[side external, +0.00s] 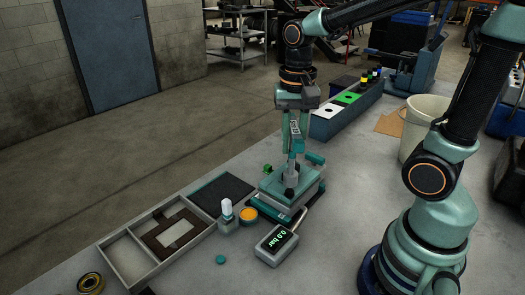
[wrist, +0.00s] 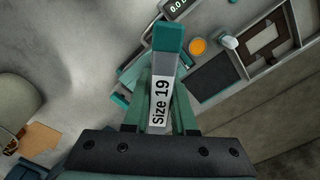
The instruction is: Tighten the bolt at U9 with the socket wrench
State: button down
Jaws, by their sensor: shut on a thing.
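My gripper (side external: 296,144) points straight down over a grey and teal block-shaped unit (side external: 309,197) on the bench. It is shut on the socket wrench (side external: 295,130), which stands upright between the fingers. In the wrist view the wrench (wrist: 163,65) has a grey body, a teal end and a white label reading "Size 19". The wrench's lower end reaches down to the top of the unit, near a dark upright part (side external: 290,192). I cannot tell whether the socket sits on a bolt. The bolt at U9 and its marking cannot be made out.
To the left are an orange-topped tin (side external: 248,214), a white-topped bottle (side external: 227,210), a dark mat (side external: 222,193) and a divided tray (side external: 126,264). A white bin (side external: 422,125) stands right.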

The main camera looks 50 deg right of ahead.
aim_at(295, 127)
jog(key=shift+r, duration=0.25)
notch_tip(295, 127, up, 6)
jog(key=shift+f, duration=0.1)
dwell(0.5)
jog(key=s, duration=0.7)
jog(key=shift+a, duration=0.15)
jog(key=shift+w+a, duration=0.1)
